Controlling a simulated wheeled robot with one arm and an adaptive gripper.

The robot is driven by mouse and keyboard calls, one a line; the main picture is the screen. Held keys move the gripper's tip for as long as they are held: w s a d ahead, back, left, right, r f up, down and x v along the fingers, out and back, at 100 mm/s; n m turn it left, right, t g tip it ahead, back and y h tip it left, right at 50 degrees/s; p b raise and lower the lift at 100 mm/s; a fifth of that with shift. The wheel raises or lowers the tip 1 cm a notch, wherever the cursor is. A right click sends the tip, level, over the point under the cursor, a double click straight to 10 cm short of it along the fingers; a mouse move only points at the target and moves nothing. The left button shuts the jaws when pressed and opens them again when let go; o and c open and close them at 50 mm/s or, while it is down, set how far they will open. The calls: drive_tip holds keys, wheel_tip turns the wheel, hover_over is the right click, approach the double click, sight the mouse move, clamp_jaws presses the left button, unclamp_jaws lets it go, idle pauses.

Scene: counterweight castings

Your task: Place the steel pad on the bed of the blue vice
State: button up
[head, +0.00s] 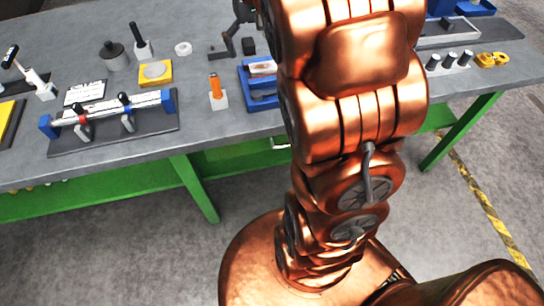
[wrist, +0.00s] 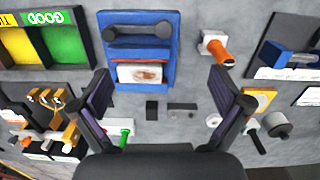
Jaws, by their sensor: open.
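A blue body that I take for the vice (wrist: 169,52) lies under the far side of my gripper in the wrist view; it also shows in the head view (head: 243,76), partly behind my arm. A dark round-ended bar (wrist: 139,31) and a pale plate with a brown mark (wrist: 140,72) are on it. I cannot tell for sure which piece is the steel pad. My gripper (wrist: 158,82) is open and empty above the bench.
An orange-handled tool (head: 215,82) stands left of the blue body. A long fixture with blue ends (head: 168,100) lies further left. Yellow and green bins (wrist: 62,42) are at left in the wrist view. Small dark blocks (wrist: 152,110) lie between my fingers on the grey bench.

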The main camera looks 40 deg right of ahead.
drive_tip(key=s+a+f+n, duration=0.1)
drive_tip(key=s+a, duration=0.3)
drive_tip(key=s, duration=0.4)
drive_tip(key=s+a+f+n+g, duration=0.1)
drive_tip(key=s+a+f, duration=0.3)
drive_tip(key=s, duration=0.4)
drive_tip(key=s+a+f+n, duration=0.1)
drive_tip(key=s+a+f, duration=0.1)
drive_tip(key=s+a, duration=0.4)
drive_tip(key=s, duration=0.2)
drive_tip(key=shift+s+f+n, duration=0.25)
drive_tip(key=shift+s+n, duration=0.1)
drive_tip(key=shift+n, duration=0.05)
drive_tip(key=shift+d, duration=0.15)
